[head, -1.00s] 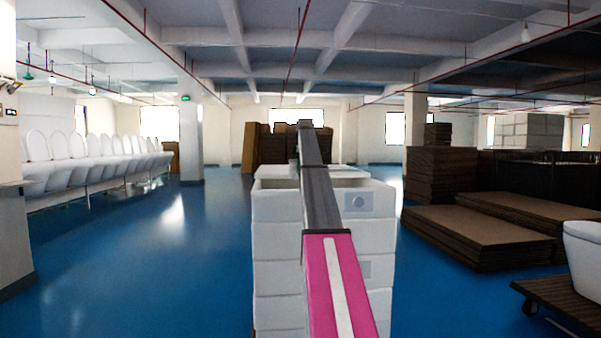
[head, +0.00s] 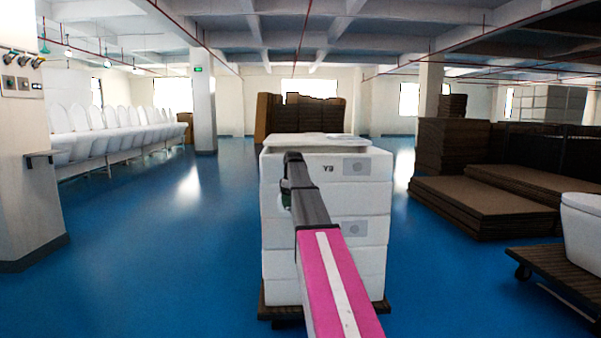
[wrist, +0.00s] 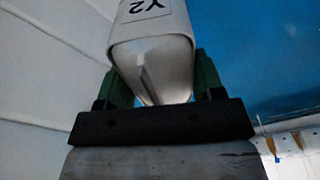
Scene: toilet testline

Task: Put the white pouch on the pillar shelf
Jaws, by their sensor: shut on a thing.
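The white pouch (wrist: 154,55) shows in the wrist view with a black Y2 label on its upper face. My gripper (wrist: 160,85) is shut on its near end, one green finger on each side. In the head view my gripper (head: 287,197) is in front of the white box stack; the pouch's outline cannot be told from the boxes there. The pillar shelf (head: 42,155) is a small ledge on the pale pillar at the far left. It looks bare, and my gripper is well to its right.
The white box stack (head: 280,260) stands on a dark pallet straight ahead. The pillar (head: 30,200) has a control panel above the shelf. Blue floor (head: 150,265) lies clear between pillar and stack. A cart with a toilet (head: 582,235) stands at right, before brown board piles (head: 485,205).

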